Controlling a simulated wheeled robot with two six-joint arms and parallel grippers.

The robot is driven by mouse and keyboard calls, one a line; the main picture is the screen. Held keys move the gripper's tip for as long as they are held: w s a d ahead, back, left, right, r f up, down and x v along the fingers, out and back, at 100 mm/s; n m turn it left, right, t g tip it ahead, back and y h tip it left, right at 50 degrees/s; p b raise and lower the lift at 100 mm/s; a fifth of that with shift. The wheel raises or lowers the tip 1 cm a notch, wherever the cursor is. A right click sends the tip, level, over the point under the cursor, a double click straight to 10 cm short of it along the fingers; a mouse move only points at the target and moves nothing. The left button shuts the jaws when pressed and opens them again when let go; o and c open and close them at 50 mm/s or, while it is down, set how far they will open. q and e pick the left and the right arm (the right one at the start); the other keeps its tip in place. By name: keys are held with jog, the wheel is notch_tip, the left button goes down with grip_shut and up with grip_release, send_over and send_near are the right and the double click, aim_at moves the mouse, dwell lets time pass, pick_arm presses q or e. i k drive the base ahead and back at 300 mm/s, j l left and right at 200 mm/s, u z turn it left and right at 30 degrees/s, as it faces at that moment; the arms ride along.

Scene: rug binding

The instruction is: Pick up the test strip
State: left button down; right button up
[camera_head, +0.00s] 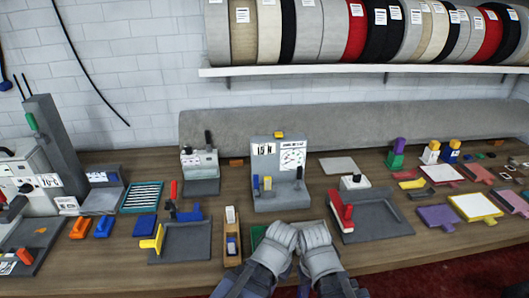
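My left gripper (282,235) and my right gripper (314,236) are side by side at the bottom middle, low over the bench's front part and very close together. Their grey housings face the camera and hide their fingertips, so I cannot tell whether they are open or hold anything. A green-edged item (257,234) shows just left of my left gripper, partly covered by it. I cannot make out a test strip for certain; it may be hidden behind the grippers or too small to recognise.
A grey test stand (264,190) marked "15 N" stands behind the grippers. A wooden box (232,255) is close on the left, with a grey plate (200,238) beyond it. A grey base with a red lever (342,211) is on the right. Binding rolls (305,30) fill the shelf above.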

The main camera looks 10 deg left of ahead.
aim_at(267, 180)
jog(key=j+z, duration=0.35)
jog(key=i+j+z, duration=0.1)
jog(key=j+z, duration=0.15)
jog(key=z, duration=0.15)
jog(key=j+z, duration=0.35)
